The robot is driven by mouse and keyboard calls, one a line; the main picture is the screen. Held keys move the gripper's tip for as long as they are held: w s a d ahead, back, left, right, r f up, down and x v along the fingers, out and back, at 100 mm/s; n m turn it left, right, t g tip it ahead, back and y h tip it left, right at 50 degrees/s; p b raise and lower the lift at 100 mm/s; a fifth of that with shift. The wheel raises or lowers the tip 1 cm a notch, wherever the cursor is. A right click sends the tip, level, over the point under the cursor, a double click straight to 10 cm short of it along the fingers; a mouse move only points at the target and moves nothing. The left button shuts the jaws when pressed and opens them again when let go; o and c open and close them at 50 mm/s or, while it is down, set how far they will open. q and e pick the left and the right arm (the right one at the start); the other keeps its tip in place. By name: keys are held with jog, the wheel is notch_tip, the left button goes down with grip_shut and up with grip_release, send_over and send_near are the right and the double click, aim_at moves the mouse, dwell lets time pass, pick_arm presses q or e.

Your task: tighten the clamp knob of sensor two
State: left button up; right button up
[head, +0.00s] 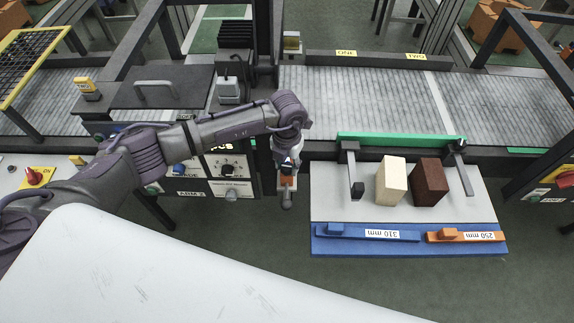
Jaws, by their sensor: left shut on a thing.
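My left gripper (287,172) points down at the near edge of the conveyor, just left of the white tray. It is shut on a small part whose visible end is orange and grey (286,198); the fingers cover most of it, and I cannot tell whether it is a clamp knob. Yellow labels ONE (346,53) and TWO (415,57) sit on the far rail. No sensor clamp shows clearly at label TWO. My right gripper is out of view.
The white tray (330,205) holds a cream block (391,181) and a dark brown block (430,182). A blue 310 mm bar (345,233) and an orange 250 mm bar (480,238) lie along its blue front. The conveyor rollers (350,95) are clear.

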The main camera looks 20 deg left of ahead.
aim_at(287, 166)
pick_arm(q)
jog(key=m+b, duration=1.4)
jog(key=b, duration=0.4)
jog(key=shift+f, duration=0.2)
jog(key=shift+r+m+b, duration=0.25)
jog(key=shift+m+b, duration=1.25)
jog(key=shift+b, duration=0.05)
jog(key=o, duration=1.1)
jog(key=shift+o, duration=0.2)
notch_tip(287, 166, up, 12)
